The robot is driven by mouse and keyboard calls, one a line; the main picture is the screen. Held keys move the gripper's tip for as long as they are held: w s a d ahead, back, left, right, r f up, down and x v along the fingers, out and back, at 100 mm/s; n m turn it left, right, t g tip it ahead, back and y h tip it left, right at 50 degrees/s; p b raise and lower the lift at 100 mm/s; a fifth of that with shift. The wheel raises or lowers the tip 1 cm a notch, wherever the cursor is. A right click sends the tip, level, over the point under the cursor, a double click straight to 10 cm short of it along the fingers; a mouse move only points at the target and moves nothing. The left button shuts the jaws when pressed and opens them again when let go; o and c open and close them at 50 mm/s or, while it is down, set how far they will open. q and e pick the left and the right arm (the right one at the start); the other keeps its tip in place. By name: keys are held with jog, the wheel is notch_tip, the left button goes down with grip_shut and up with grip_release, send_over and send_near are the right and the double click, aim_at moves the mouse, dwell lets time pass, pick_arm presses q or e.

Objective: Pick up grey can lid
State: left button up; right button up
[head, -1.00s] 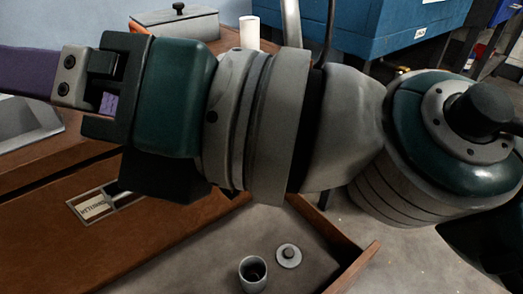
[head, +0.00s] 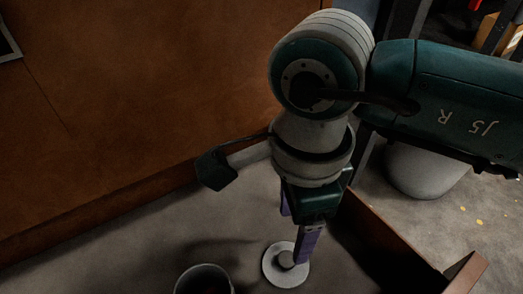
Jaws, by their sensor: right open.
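The grey can lid (head: 286,264) is a round, light disc with a small knob on top. My right gripper (head: 295,238) points down, open and empty, with purple fingers. The near finger overlaps the lid's upper right edge in the head view, beside the knob. The far finger is partly hidden behind the wrist. I cannot tell whether the fingers touch the lid. My left gripper is out of view.
An open grey can (head: 204,279) stands left of the lid, cut off by the bottom picture edge. The drawer's wooden wall (head: 385,240) is close on the right. The brown cabinet (head: 130,110) fills the upper left.

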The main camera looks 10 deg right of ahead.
aim_at(287, 259)
jog(key=f, duration=0.1)
jog(key=f+b, duration=0.1)
jog(key=f, duration=0.1)
jog(key=shift+s+a+f+b, duration=0.2)
jog(key=shift+s+a+b, duration=0.1)
jog(key=shift+b, duration=0.1)
jog(key=shift+d+f+b, duration=0.15)
jog(key=shift+f+b, duration=0.35)
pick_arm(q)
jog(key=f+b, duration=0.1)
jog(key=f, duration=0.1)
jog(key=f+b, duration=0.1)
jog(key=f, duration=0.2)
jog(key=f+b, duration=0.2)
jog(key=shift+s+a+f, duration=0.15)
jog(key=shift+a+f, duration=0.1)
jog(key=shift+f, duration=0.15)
pick_arm(e)
notch_tip(287, 259, down, 4)
jog(key=shift+f, duration=0.15)
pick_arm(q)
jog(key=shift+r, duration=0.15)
pick_arm(e)
jog(key=shift+c, duration=0.2)
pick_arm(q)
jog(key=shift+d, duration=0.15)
pick_arm(e)
grip_shut()
